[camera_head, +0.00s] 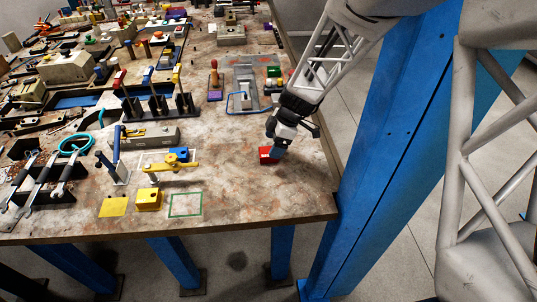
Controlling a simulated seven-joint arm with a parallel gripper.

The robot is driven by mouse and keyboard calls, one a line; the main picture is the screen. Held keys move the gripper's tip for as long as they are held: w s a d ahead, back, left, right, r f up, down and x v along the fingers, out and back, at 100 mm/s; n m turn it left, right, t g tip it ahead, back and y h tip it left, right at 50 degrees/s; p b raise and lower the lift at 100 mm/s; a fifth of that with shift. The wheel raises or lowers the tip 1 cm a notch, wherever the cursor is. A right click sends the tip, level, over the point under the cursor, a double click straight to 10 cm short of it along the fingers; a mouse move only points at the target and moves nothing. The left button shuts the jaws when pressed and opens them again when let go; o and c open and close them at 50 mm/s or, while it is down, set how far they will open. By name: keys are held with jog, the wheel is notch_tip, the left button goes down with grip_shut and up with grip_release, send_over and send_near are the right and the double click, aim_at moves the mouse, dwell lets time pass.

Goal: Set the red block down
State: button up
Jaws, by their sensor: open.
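The red block (265,155) sits on the bare tabletop near the table's right side. My gripper (276,151) is right at the block, pointing down from above. Whether the fingers touch the block cannot be told at this size.
The table (265,205) is worn and stained, with bare surface around the block. A green square outline (186,204), a yellow block (148,199) and a yellow square (113,207) lie to the front left. A blue post (385,140) stands at the right.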

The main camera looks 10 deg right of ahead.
jog(key=shift+x, duration=1.75)
jog(key=c, duration=1.2)
jog(key=shift+r, duration=4.95)
